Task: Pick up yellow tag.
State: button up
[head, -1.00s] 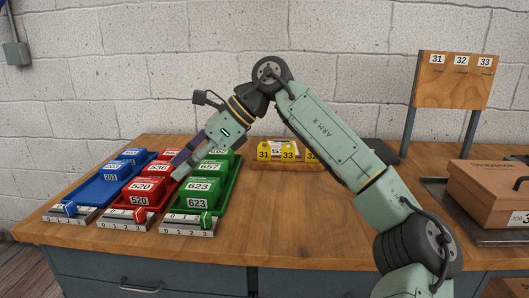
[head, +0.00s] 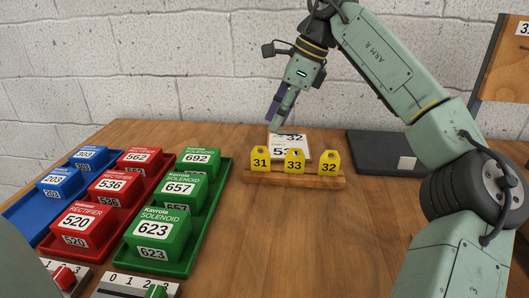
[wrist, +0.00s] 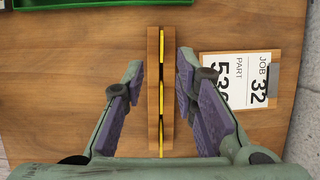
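Three yellow tags stand in a row in a wooden rack (head: 300,180): tag 31 (head: 260,158), tag 33 (head: 294,160) and tag 32 (head: 329,161), left to right in the head view. The wrist view looks down on the rack (wrist: 153,92), with the tags seen edge-on as thin yellow strips. My gripper (wrist: 162,70) is open and empty above the rack, its fingers on either side of the row, with the middle tag 33 (wrist: 162,75) nearest between the fingertips. In the head view, my gripper (head: 275,125) is behind and above the tags.
A white card (head: 290,145) reading JOB 32 lies behind the rack; it also shows in the wrist view (wrist: 238,80). Blue, red and green trays (head: 210,235) with labelled boxes stand left. A dark flat pad (head: 375,150) lies right. The table in front of the rack is clear.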

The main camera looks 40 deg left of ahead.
send_over(261, 154)
jog(key=d, duration=0.2)
jog(key=f, duration=0.4)
jog(key=shift+w+a+f, duration=0.2)
jog(key=shift+w+f, duration=0.15)
jog(key=shift+f, duration=0.05)
jog(key=shift+w+p+x, duration=0.2)
jog(key=shift+p+x, duration=0.3)
jog(key=shift+x, duration=2.25)
jog(key=shift+c, duration=0.2)
grip_shut()
